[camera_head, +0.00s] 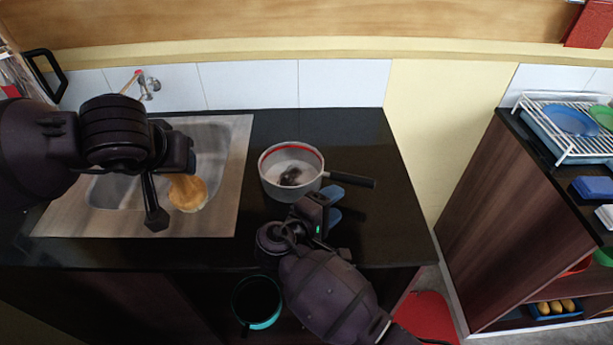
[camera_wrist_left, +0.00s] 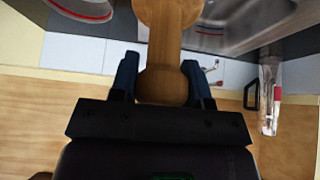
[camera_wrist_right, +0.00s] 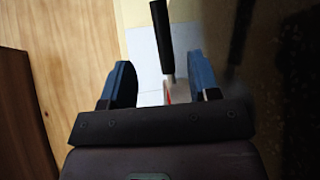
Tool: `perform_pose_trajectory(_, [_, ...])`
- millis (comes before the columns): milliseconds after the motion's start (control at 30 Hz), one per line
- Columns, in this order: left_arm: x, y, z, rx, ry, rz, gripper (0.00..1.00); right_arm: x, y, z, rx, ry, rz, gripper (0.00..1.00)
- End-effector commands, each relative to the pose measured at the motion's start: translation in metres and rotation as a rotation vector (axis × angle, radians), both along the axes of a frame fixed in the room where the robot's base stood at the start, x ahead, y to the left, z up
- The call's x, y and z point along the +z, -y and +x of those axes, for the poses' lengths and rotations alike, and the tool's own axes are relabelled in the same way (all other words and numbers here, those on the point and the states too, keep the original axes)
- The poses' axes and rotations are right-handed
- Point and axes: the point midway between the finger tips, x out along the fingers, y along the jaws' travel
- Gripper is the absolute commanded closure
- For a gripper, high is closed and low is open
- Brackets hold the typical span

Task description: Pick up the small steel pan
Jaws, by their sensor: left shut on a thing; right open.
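The small steel pan (camera_head: 274,182) stands on the black counter, right of the sink. It has a red rim, a dark handle pointing right, and something dark inside. My right gripper (camera_head: 341,198) is open beside the pan, at its handle. In the right wrist view the dark handle (camera_wrist_right: 162,40) shows between and beyond the open fingers (camera_wrist_right: 162,84), with no visible grip. My left gripper (camera_head: 172,188) is shut on a wooden tool (camera_head: 187,192) over the sink. The tool also shows between the fingers in the left wrist view (camera_wrist_left: 165,50). The pan's rim partly shows there too (camera_wrist_left: 85,8).
The steel sink (camera_head: 225,150) with its tap (camera_head: 148,86) lies on the left. A dark teal-rimmed container (camera_head: 258,300) is below the counter's front edge. A shelf with a dish rack (camera_head: 570,145) stands at right. The counter behind the pan is clear.

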Motion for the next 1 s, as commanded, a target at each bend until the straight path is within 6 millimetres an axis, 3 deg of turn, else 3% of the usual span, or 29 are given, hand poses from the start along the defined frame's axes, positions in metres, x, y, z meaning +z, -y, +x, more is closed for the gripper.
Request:
perform_pose_trajectory(400, [0.0, 0.0, 0.0, 0.0, 0.0, 0.0, 0.81, -0.008, 0.04, 0.038, -0.004, 0.001, -0.011, 0.44])
perform_pose_trajectory(733, [0.0, 0.0, 0.0, 0.0, 0.0, 0.0, 0.81, -0.011, 0.053, 0.051, -0.003, 0.002, -0.009, 0.44])
perform_pose_trajectory(1000, [0.0, 0.0, 0.0, 0.0, 0.0, 0.0, 0.81, -0.018, 0.077, 0.077, -0.004, 0.0, -0.01, 0.44])
